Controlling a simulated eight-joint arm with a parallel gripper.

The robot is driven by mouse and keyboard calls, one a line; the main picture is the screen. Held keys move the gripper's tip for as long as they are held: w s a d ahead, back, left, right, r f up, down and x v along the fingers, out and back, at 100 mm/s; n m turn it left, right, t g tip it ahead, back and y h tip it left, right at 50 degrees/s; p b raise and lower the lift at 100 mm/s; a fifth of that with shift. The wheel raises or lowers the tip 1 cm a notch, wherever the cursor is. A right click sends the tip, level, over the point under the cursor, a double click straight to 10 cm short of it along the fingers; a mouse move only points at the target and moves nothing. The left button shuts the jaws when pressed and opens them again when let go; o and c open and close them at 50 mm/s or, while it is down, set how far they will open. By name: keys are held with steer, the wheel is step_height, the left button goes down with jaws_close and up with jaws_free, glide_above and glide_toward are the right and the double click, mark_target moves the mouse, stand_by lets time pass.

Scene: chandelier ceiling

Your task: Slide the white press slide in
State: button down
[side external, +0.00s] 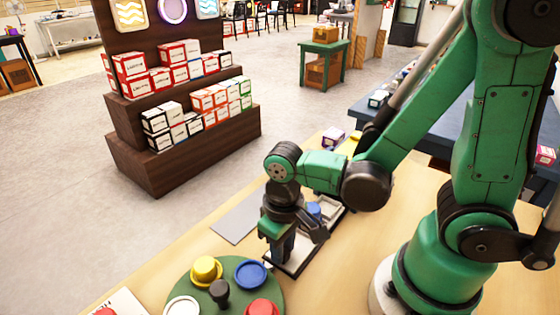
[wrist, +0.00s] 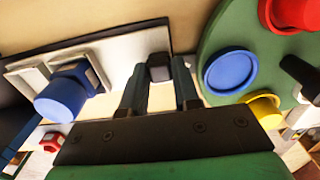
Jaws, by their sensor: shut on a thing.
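My gripper (wrist: 160,85) has its two fingers closed on a small dark knob (wrist: 159,68). The knob stands at the right end of the white press slide (wrist: 125,55), a flat white plate on a dark base. A blue cylinder (wrist: 60,98) sits by white blocks (wrist: 32,78) at the left end of the plate in the wrist view. In the side view my gripper (side external: 285,248) points down at the near end of the base, and the blue cylinder (side external: 314,211) shows just behind it. My gripper hides the knob and most of the slide there.
A green round board (side external: 225,292) with a yellow piece (side external: 206,269), a blue ring (side external: 251,274), a red piece (side external: 262,307) and a black knob (side external: 219,293) lies close in front. A grey sheet (side external: 238,222) lies left of the base. Bare table lies to the right.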

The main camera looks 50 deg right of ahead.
mark_target(323, 213)
steer(key=shift+d, duration=0.1)
steer(key=d, duration=1.3)
steer(key=shift+d, duration=0.2)
steer(key=c, duration=0.9)
jaws_free()
steer(key=shift+c, duration=0.2)
steer(key=shift+a, duration=0.1)
steer(key=shift+r, duration=0.15)
steer(key=shift+r, duration=2.7)
steer(key=shift+r, duration=0.1)
